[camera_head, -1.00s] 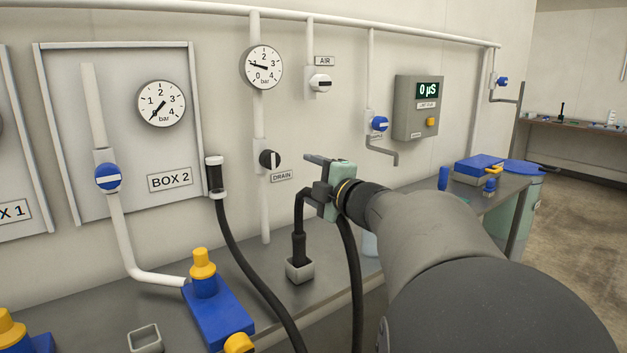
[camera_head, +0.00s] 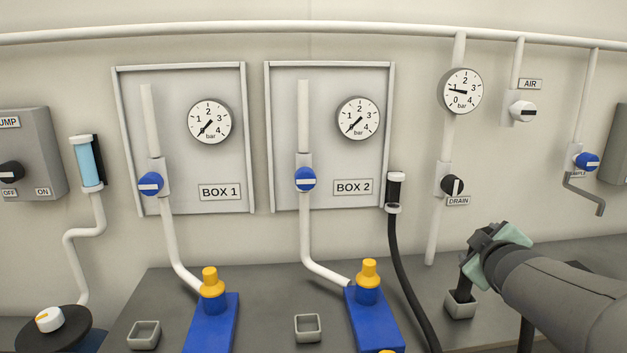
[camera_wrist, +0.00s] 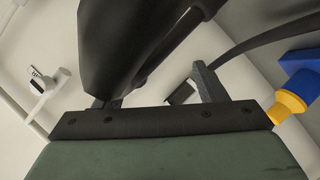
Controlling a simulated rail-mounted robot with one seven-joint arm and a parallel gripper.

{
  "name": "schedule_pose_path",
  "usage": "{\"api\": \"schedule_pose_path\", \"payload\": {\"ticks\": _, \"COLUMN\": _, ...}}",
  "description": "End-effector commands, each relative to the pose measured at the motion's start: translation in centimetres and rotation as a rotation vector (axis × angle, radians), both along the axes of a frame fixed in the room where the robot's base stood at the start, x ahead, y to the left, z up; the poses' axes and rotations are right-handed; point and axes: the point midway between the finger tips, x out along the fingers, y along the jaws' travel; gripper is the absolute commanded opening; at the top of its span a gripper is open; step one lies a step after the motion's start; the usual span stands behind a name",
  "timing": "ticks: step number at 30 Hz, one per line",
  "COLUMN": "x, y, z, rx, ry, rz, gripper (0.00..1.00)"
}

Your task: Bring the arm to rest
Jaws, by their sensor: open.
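My gripper (camera_head: 487,238) is at the right of the head view, below the DRAIN label, with my arm reaching in from the right. In the wrist view my gripper (camera_wrist: 152,88) has its jaws spread apart. A thick black hose end (camera_wrist: 140,40) fills the view close to the jaws; I cannot tell whether it touches them. In the head view a black hose end (camera_head: 467,278) stands in a small grey holder (camera_head: 460,306) just below my gripper, which hides its upper part.
Blue blocks with yellow caps (camera_head: 208,325) (camera_head: 372,322) stand on the grey bench (camera_head: 260,290). An empty grey holder (camera_head: 308,328) lies between them. A black hose (camera_head: 408,270) hangs left of my gripper. Panels, gauges and the drain valve (camera_head: 452,186) line the wall behind.

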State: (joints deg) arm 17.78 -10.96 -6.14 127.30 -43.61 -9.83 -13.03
Motion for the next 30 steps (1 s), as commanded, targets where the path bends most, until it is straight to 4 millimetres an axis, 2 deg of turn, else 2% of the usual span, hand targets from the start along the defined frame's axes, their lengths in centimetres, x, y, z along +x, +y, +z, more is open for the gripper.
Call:
{"api": "schedule_pose_path", "payload": {"ticks": 1, "x": -1.6, "y": 2.3, "z": -0.5, "rx": 0.117, "ry": 0.097, "rz": -0.065, "gripper": 0.65}}
{"api": "schedule_pose_path", "payload": {"ticks": 3, "x": -4.7, "y": 5.2, "z": -3.4, "rx": 0.278, "ry": 0.256, "rz": -0.167, "gripper": 0.65}}
{"api": "schedule_pose_path", "payload": {"ticks": 6, "x": -10.0, "y": 9.6, "z": -6.9, "rx": 0.455, "ry": 0.484, "rz": -0.287, "gripper": 0.65}}
{"api": "schedule_pose_path", "payload": {"ticks": 9, "x": -15.2, "y": 13.5, "z": -9.1, "rx": 0.574, "ry": 0.687, "rz": -0.375, "gripper": 0.65}}
{"api": "schedule_pose_path", "payload": {"ticks": 12, "x": -19.6, "y": 16.4, "z": -10.1, "rx": 0.649, "ry": 0.849, "rz": -0.440, "gripper": 0.65}}
{"api": "schedule_pose_path", "payload": {"ticks": 15, "x": -22.6, "y": 18.3, "z": -10.5, "rx": 0.687, "ry": 0.960, "rz": -0.480, "gripper": 0.65}}
{"api": "schedule_pose_path", "payload": {"ticks": 17, "x": -23.7, "y": 18.9, "z": -10.6, "rx": 0.701, "ry": 0.999, "rz": -0.495, "gripper": 0.65}}
{"api": "schedule_pose_path", "payload": {"ticks": 20, "x": -24.5, "y": 19.3, "z": -10.0, "rx": 0.712, "ry": 1.025, "rz": -0.506, "gripper": 0.65}}
{"api": "schedule_pose_path", "payload": {"ticks": 23, "x": -24.5, "y": 19.2, "z": -8.0, "rx": 0.717, "ry": 1.018, "rz": -0.509, "gripper": 0.65}}
{"api": "schedule_pose_path", "payload": {"ticks": 26, "x": -24.4, "y": 19.0, "z": -4.7, "rx": 0.723, "ry": 0.998, "rz": -0.512, "gripper": 0.65}}
{"api": "schedule_pose_path", "payload": {"ticks": 30, "x": -24.3, "y": 18.5, "z": 0.8, "rx": 0.734, "ry": 0.967, "rz": -0.515, "gripper": 0.65}}
